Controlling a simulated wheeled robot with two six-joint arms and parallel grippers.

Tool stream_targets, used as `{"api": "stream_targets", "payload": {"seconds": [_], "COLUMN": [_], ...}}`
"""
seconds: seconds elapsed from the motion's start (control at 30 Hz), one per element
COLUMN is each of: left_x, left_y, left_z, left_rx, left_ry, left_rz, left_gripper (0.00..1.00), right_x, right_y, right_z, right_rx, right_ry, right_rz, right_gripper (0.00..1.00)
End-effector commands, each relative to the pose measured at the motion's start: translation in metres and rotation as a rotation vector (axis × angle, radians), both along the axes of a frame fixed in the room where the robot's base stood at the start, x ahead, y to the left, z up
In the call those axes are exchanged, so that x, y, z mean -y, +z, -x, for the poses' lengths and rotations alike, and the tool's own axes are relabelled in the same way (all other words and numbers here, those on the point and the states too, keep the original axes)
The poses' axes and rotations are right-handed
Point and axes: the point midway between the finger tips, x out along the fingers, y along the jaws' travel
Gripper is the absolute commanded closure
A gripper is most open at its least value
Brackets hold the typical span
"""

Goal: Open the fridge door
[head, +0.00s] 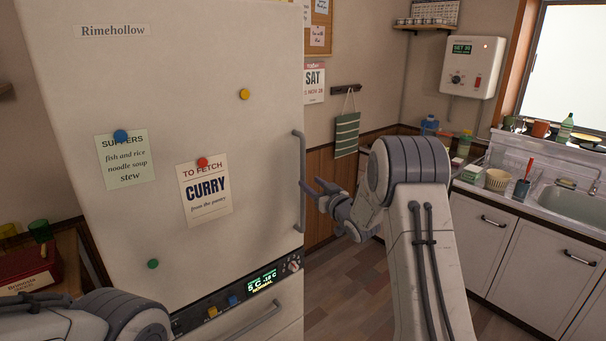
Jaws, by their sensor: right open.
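The fridge door (230,60) is a tall off-white panel filling the left and middle of the head view. It appears shut and carries notes and round magnets. Its long vertical grey handle (301,180) is on the right edge. My right gripper (309,188) is open, with its fingers at the handle's lower half. I cannot tell whether they touch the handle. Below the door is a control strip (264,280) with a green display, and a lower compartment with a slanted handle (250,324). My left arm shows at the bottom left; its gripper is out of view.
A counter (478,188) with cabinets and a sink (568,203) runs along the right. A white heater (472,66) and a green towel (346,134) hang on the back wall. Wooden floor (340,275) lies open right of the fridge. A red box (38,268) stands at far left.

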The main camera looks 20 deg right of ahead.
Motion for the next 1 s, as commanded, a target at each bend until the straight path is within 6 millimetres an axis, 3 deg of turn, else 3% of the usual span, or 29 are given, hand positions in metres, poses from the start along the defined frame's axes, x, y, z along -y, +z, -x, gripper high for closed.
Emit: {"api": "stream_targets", "payload": {"seconds": [0.1,0.3,0.73,0.77,0.8,0.9,1.0], "left_x": [0.0,0.0,0.0,0.0,0.0,0.0,0.0], "left_y": [0.012,0.02,0.021,0.021,0.021,0.021,0.021], "left_z": [0.0,0.0,0.0,0.0,0.0,0.0,0.0], "left_rx": [0.0,0.0,0.0,0.0,0.0,0.0,0.0], "left_ry": [0.0,0.0,0.0,0.0,0.0,0.0,0.0], "left_rz": [0.0,0.0,0.0,0.0,0.0,0.0,0.0], "left_gripper": [0.5,0.5,0.5,0.5,0.5,0.5,0.5], "right_x": [-0.005,-0.009,-0.01,-0.01,-0.01,-0.01,-0.01], "right_y": [0.003,0.002,0.0,0.0,0.0,0.0,0.0], "right_z": [-0.024,-0.05,-0.06,-0.06,-0.06,-0.06,-0.06], "right_rx": [-0.001,-0.001,-0.001,-0.001,-0.001,-0.001,-0.001], "right_ry": [0.001,0.001,0.0,0.0,0.0,-0.001,-0.001], "right_rz": [-0.001,-0.001,-0.001,-0.001,-0.001,-0.001,-0.001], "right_gripper": [0.48,0.48,0.48,0.52,0.67,1.0,1.0]}}
